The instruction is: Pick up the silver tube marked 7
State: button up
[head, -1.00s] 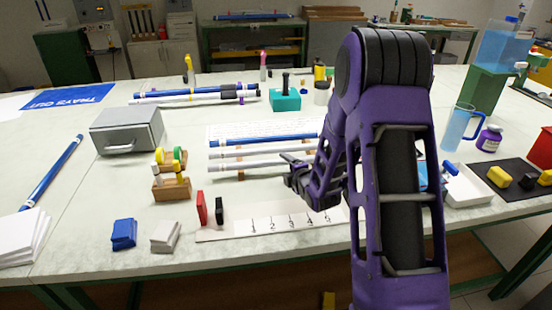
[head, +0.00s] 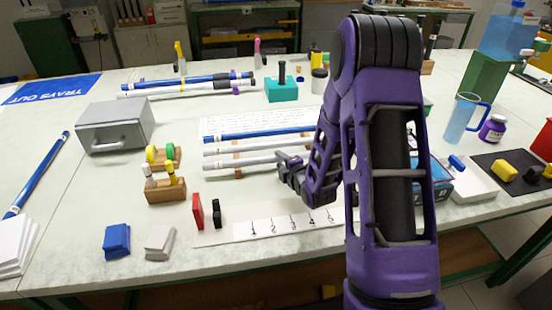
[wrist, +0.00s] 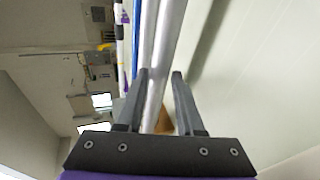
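Two silver tubes lie side by side on low wooden supports in the middle of the table, the rear one (head: 250,149) behind the front one (head: 240,160). A blue tube (head: 255,133) lies behind them. I cannot read a 7 on either silver tube. My gripper (head: 283,158) is at the right part of the front silver tube, and my arm hides the tubes' right ends. In the wrist view my gripper (wrist: 160,74) is open, with a silver tube (wrist: 158,90) running lengthwise between the fingers as seen. I cannot tell whether they touch.
A strip numbered from 1 (head: 270,225) lies in front of the tubes. Red (head: 198,211) and black (head: 217,211) blocks stand at its left. A wooden block with pegs (head: 166,188), a grey box (head: 115,126) and a teal holder (head: 281,90) stand around. A white tray (head: 470,185) is at right.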

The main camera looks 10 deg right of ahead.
grip_shut()
